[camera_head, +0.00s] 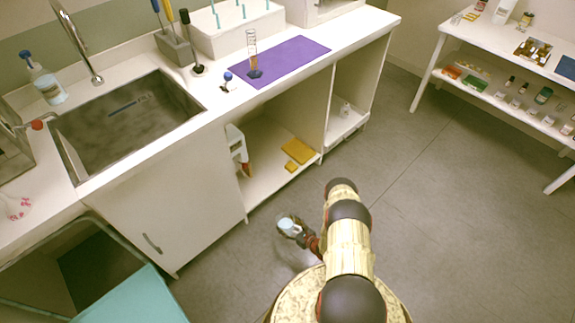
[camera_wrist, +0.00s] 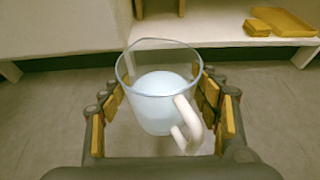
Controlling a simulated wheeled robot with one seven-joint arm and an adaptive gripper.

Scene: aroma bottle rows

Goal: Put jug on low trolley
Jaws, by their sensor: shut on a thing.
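A clear jug (camera_wrist: 158,95) with a white handle and pale blue content is upright between the fingers of my gripper (camera_wrist: 165,110). The gripper is shut on it. In the head view the jug (camera_head: 290,226) looks small, held in my gripper (camera_head: 296,232) over the open floor in front of the cabinets. A low teal-topped piece with a tubular frame (camera_head: 130,298), which seems to be the low trolley, stands at the bottom left and is cut off by the picture edge. No object shows on its visible top.
A white counter (camera_head: 215,105) with a sink (camera_head: 125,125) and a purple mat (camera_head: 280,62) runs along the back. Below are a closed cabinet door (camera_head: 170,215) and open shelves with yellow trays (camera_head: 297,151). A stocked shelf unit (camera_head: 490,50) stands at the right. The grey floor between is clear.

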